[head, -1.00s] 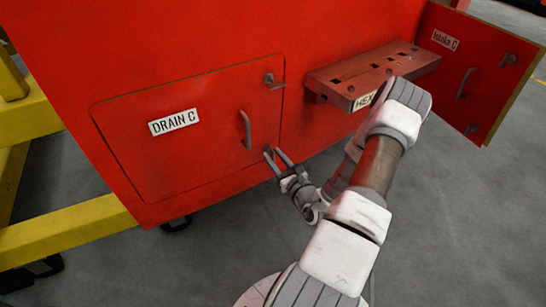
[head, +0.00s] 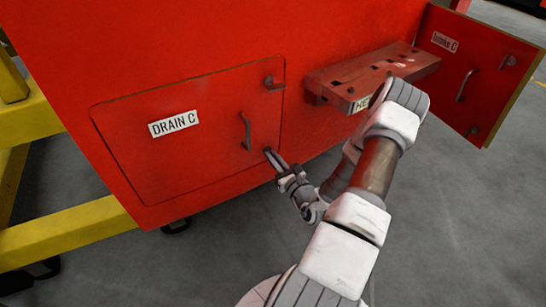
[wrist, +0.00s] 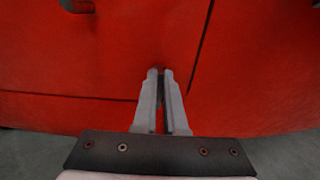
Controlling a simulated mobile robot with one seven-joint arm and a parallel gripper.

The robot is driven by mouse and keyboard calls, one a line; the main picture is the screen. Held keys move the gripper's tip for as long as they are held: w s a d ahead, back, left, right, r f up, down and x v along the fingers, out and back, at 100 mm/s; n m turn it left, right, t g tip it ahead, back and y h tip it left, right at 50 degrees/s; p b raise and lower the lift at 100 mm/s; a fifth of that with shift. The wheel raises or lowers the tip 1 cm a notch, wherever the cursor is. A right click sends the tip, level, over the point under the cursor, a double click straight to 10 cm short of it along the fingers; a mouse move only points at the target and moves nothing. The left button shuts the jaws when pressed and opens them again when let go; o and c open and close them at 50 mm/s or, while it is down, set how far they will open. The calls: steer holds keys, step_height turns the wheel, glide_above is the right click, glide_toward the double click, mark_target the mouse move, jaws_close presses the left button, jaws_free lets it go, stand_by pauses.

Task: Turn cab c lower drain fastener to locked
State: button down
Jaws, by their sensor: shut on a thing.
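The red Drain C panel (head: 185,155) is closed flush in the red cab front, with a grey handle (head: 246,131) near its right edge. Its upper fastener (head: 272,82) is a dark grey latch with a tab pointing right across the seam. My gripper (head: 268,151) is at the panel's lower right corner, shut on the lower drain fastener. The fingers hide most of that fastener, so its turn cannot be told. In the wrist view, my gripper (wrist: 160,72) has its fingertips close together against the red panel, left of the vertical seam.
A red shelf (head: 375,75) with holes and a HEX label juts out above my arm. A yellow frame (head: 65,232) is at left. Grey floor lies below.

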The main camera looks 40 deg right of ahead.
steer(key=m+p, duration=0.3)
steer(key=shift+d+r+m, duration=0.1)
steer(key=shift+r+m, duration=0.05)
steer(key=shift+m, duration=0.25)
steer(key=m+p, duration=0.3)
steer(key=m, duration=0.2)
steer(key=shift+d+p, duration=0.1)
steer(key=shift+p, duration=0.2)
steer(key=m+p, duration=0.1)
steer(key=m, duration=0.3)
steer(key=shift+f+m+p, duration=0.2)
steer(key=shift+m+p, duration=0.2)
steer(key=shift+f+m+p, duration=0.2)
steer(key=shift+m+p, duration=0.3)
steer(key=shift+m, duration=1.7)
steer(key=c, duration=1)
jaws_free()
